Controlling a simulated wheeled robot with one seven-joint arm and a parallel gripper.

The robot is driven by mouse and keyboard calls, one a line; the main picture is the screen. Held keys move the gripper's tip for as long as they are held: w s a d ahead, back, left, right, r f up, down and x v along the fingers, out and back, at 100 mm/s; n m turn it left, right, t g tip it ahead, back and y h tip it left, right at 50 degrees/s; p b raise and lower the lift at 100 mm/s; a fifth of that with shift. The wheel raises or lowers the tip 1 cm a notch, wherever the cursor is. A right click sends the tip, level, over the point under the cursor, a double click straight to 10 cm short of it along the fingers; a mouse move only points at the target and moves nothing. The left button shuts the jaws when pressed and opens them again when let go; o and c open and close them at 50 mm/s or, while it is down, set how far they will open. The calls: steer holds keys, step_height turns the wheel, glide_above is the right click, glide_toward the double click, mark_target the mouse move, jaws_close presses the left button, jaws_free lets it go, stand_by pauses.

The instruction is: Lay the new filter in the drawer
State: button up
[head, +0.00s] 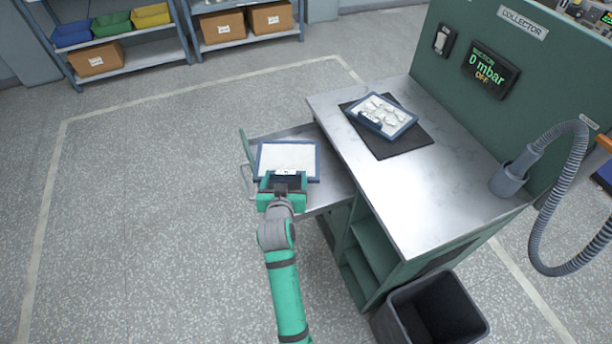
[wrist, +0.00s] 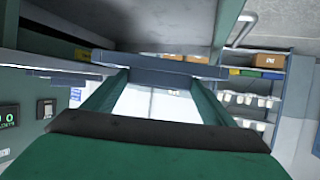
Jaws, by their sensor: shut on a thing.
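The clean filter (head: 287,155), a white sheet in a blue frame, lies over the open drawer (head: 333,190) in the head view. My gripper (head: 289,182) is shut on its near edge. In the wrist view the blue frame of this filter (wrist: 160,67) spans between my green fingers. I cannot tell whether the filter touches the drawer floor. The drawer sticks out to the left of the bench, with a green front panel (head: 246,148). Another blue-framed filter (head: 381,116), with grey patches on its white face, lies on the bench.
The steel bench top (head: 400,185) has a black mat (head: 412,141) under the patched filter. A green collector panel (head: 450,60) reads 0 mbar, OFF. A grey hose (head: 575,190) hangs at right. A dark bin (head: 430,310) stands in front. The floor at left is clear.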

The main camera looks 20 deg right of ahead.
mark_target(294, 177)
steer(key=d, duration=0.1)
steer(key=w+d+f, duration=0.1)
steer(key=w+d, duration=0.1)
steer(key=shift+d+f, duration=0.25)
steer(key=shift+f, duration=0.1)
steer(key=d+f, duration=0.1)
steer(key=f, duration=0.1)
steer(key=w+d+f, duration=0.1)
steer(key=d, duration=0.1)
steer(key=w+d+f, duration=0.1)
steer(key=f, duration=0.1)
steer(key=shift+w+d+f, duration=0.2)
steer(key=shift+d+f, duration=0.05)
steer(key=shift+f, duration=0.05)
steer(key=shift+d+f, duration=0.15)
steer(key=shift+f, duration=0.1)
steer(key=shift+w+f, duration=0.15)
steer(key=shift+f, duration=1.45)
steer(key=o, duration=1.2)
steer(key=shift+f, duration=0.15)
steer(key=shift+c, duration=0.2)
